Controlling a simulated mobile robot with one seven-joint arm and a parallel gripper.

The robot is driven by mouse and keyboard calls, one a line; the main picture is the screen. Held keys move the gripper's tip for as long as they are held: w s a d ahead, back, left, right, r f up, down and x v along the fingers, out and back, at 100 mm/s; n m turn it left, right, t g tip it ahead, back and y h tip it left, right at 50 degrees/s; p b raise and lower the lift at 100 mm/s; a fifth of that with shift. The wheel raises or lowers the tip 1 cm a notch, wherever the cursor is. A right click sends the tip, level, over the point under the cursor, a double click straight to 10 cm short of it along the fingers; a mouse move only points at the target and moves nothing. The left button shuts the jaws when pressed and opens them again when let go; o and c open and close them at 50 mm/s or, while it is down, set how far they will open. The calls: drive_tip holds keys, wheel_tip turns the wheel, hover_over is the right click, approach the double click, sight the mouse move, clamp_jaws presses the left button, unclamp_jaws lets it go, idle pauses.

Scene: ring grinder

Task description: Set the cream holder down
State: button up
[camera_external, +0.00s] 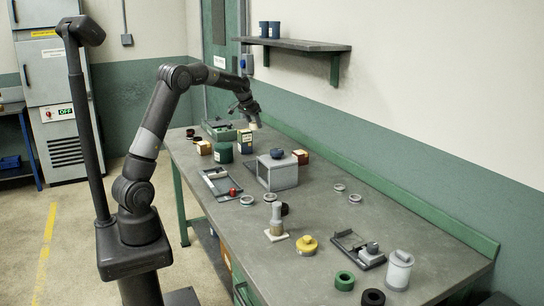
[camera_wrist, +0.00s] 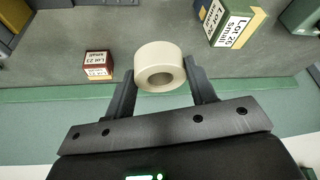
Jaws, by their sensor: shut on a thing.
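The cream holder (camera_wrist: 160,62) is a short, thick-walled cylinder with a round hole in its end. My gripper (camera_wrist: 160,84) is shut on it, with one dark finger on each side. In the external view my gripper (camera_external: 247,109) is over the far end of the grey workbench (camera_external: 330,215), and the holder (camera_external: 254,124) shows as a small pale piece below it. The holder appears to be above the bench top; the exact gap cannot be told.
A green tray (camera_external: 215,130) is at the far end. A grey open box (camera_external: 278,173) stands mid-bench. Rings and fixtures lie nearer the camera.

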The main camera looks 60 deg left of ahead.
drive_tip(key=s+a+n+g+y, duration=0.15)
drive_tip(key=s+a+n, duration=0.35)
drive_tip(key=s+a, duration=1.7)
drive_tip(key=f, duration=0.4)
drive_tip(key=shift+s+d+f, duration=0.15)
drive_tip(key=shift+s+f, duration=0.15)
drive_tip(key=shift+s, duration=0.1)
drive_tip(key=shift+f, duration=0.35)
hover_over(185, 148)
drive_tip(key=d, duration=0.1)
drive_tip(key=f, duration=0.6)
drive_tip(key=shift+s+f, duration=0.4)
drive_tip(key=shift+f, duration=2)
drive_tip(key=shift+f, duration=0.1)
drive_tip(key=o, duration=1)
